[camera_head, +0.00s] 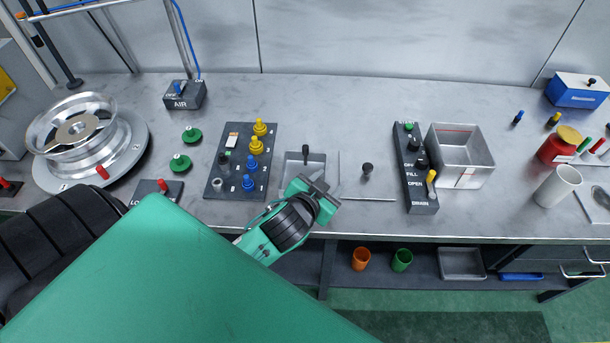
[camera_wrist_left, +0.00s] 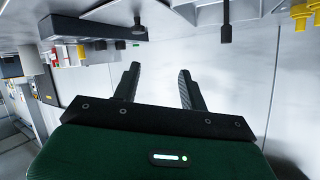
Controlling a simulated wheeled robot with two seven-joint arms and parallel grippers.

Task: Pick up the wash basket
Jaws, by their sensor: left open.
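A shallow square metal tray (camera_head: 292,170) with an upright black knob (camera_head: 305,152) sits mid-bench; it may be the wash basket, but I cannot tell surely. A second black knob (camera_head: 367,168) stands to its right. My left gripper (camera_head: 328,188) is over the tray's front right part and hides some of it. In the left wrist view its two fingers (camera_wrist_left: 157,82) are apart with nothing between them. Black-knobbed posts (camera_wrist_left: 225,32) hang from the top of that tilted view, beyond the fingers. My right gripper is not in view.
An open metal tank (camera_head: 460,158) stands right of a black valve panel (camera_head: 416,170). A panel with yellow and blue knobs (camera_head: 240,160) is left of the gripper. A wheel rim (camera_head: 80,130) stands at the far left. A white cylinder (camera_head: 557,186) and red jar (camera_head: 560,146) are at right.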

